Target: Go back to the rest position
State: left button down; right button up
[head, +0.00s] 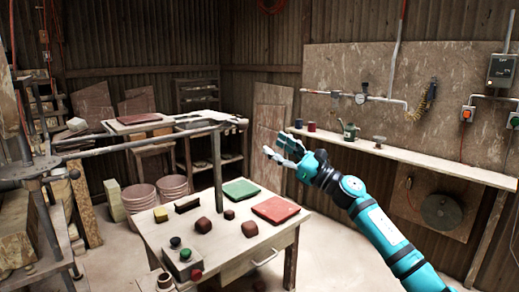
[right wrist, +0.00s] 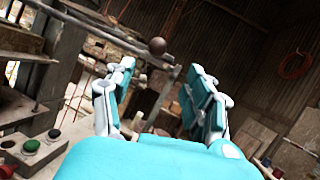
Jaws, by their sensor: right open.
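My right gripper (head: 279,147) is open and empty, raised in the air beyond and above the right side of the work table. In the right wrist view its two fingers (right wrist: 161,82) stand wide apart with nothing between them. My left gripper is in neither view. On the work table (head: 225,250) lie a green tile (head: 241,190) and a red tile (head: 276,210), flat and apart. Brown clay lumps (head: 250,229) sit in front of them. The press frame (head: 62,174) stands at the left, with a long bar reaching over the table.
A wall shelf (head: 420,165) holds cups and a can at right. A round dark knob (right wrist: 157,46) shows beyond my fingers.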

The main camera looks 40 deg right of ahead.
jog(key=shift+f, duration=0.1)
